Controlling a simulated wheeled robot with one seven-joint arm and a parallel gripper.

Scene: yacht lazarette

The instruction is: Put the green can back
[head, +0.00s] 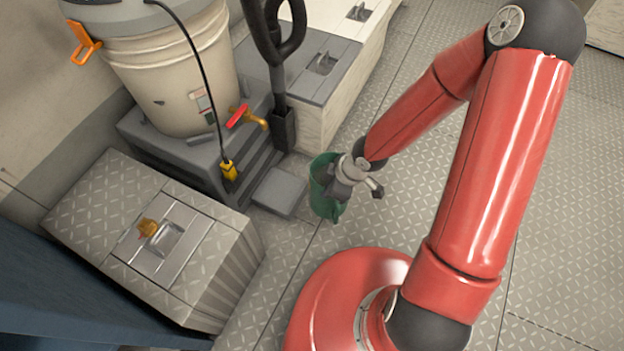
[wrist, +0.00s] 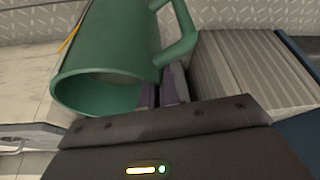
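The green can (head: 325,196) is a deep cylinder with a side handle. In the head view it is at the centre, low near the floor, left of my arm. My gripper (head: 346,184) is right at the can and overlaps its right side. In the wrist view the can (wrist: 112,45) fills the upper left, close in front of my gripper's dark body (wrist: 165,122). Its open mouth faces the lower left and its handle is at the upper right.
A grey chequer-plate locker (head: 95,215) stands at the left. Behind it a cream bucket (head: 180,85) with a red-handled tap (head: 238,116) sits on a stepped grey stand (head: 190,150). A white locker (head: 335,100) is at the back. Plated floor (head: 565,190) at right is clear.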

